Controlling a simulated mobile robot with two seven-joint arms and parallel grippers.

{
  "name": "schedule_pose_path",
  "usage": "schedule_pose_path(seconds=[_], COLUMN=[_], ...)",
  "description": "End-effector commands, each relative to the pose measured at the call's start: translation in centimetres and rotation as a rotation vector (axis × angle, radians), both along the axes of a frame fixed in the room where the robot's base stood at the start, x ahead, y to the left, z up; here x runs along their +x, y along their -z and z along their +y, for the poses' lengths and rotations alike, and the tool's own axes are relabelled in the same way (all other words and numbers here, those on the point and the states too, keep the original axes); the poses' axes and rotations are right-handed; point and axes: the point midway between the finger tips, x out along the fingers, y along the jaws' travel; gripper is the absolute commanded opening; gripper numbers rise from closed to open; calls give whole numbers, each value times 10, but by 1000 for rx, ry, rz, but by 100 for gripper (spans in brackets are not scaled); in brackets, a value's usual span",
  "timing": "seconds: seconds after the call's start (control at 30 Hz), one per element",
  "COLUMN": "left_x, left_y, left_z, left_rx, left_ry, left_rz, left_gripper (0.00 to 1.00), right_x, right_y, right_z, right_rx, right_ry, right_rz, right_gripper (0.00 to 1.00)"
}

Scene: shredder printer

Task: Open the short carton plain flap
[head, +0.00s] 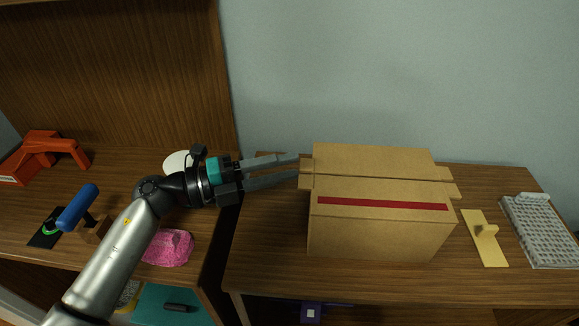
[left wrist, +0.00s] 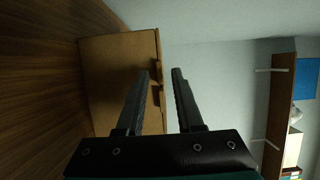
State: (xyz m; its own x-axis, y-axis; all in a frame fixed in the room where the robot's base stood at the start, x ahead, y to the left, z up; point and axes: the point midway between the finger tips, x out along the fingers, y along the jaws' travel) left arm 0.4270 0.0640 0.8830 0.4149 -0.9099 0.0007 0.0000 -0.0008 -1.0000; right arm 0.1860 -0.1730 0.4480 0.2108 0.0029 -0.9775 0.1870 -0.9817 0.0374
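A brown cardboard carton (head: 375,225) stands on the right-hand desk. Plain short flap ends stick out at the left (head: 306,180) and the right (head: 452,189). My left gripper (head: 299,165) is open, its fingertips at the left short flap; contact is unclear. In the left wrist view, the open fingers (left wrist: 163,71) reach toward the carton (left wrist: 108,80), with its flap edge between them. My right gripper is out of view.
A yellow board with a handle (head: 486,238) and a grey perforated panel (head: 540,230) lie right of the carton. On the left desk are a pink bundle (head: 170,248), a blue-handled object (head: 77,208) and a red-orange device (head: 45,155). A wooden panel rises behind it.

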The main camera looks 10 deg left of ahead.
Motion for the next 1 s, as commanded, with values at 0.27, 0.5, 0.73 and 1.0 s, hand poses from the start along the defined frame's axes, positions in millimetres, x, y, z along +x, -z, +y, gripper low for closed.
schedule_pose_path(seconds=[0.27, 0.5, 0.73, 1.0], left_x=[6, 6, 6, 5], left_y=[0, 0, 0, 0], left_z=[-13, -13, -13, -13], left_rx=[1, 1, 1, 1], left_ry=[1, 1, 1, 1], left_rz=[0, 0, 0, 0], left_gripper=[36, 30, 4, 0], right_x=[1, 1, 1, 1], right_y=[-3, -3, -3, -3], right_z=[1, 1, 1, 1], right_rx=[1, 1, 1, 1], right_ry=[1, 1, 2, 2], right_rz=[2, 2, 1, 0], right_gripper=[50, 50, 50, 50])
